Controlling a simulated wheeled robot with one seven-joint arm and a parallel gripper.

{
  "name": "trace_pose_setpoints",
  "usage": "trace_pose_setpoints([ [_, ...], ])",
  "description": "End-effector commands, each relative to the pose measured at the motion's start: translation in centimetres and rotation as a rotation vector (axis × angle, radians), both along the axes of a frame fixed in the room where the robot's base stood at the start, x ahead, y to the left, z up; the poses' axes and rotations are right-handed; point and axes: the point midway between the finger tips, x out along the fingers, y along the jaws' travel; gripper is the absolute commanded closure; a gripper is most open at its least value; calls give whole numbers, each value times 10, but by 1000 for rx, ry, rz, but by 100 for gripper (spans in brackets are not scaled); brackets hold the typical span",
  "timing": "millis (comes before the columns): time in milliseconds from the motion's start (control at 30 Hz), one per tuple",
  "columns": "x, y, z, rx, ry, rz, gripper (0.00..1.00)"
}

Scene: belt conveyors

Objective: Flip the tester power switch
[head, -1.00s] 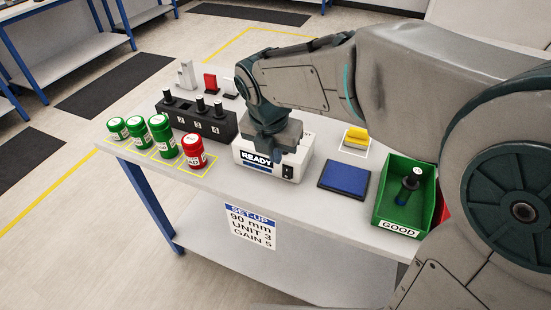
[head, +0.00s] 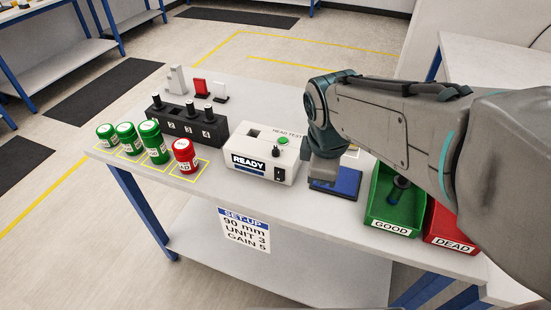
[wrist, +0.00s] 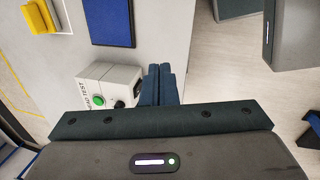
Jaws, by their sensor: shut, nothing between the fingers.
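The tester (head: 262,150) is a white box on the bench, with a blue READY display (head: 248,163) on its front. Its power switch (head: 279,173) is a small black rocker at the right of the front face; its position is too small to tell. A green button (head: 284,140) and a black knob sit on top. My gripper (wrist: 160,68) is shut and empty. In the head view it (head: 322,178) is to the right of the tester, apart from it, in front of the blue pad.
The blue pad (head: 340,184) lies right of the tester. A green GOOD bin (head: 378,216) and a red DEAD bin (head: 450,232) stand further right. A black numbered holder (head: 186,131) and several green canisters, with one red canister (head: 185,155), are to the left.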

Motion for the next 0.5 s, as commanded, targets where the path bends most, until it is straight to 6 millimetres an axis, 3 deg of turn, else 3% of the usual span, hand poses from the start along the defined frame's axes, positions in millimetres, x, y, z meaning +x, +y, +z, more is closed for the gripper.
trace_pose_setpoints([
  [300,-42,-49,-9,222,-58,-835,100],
  [500,-60,-63,-15,324,-72,-1180,100],
])
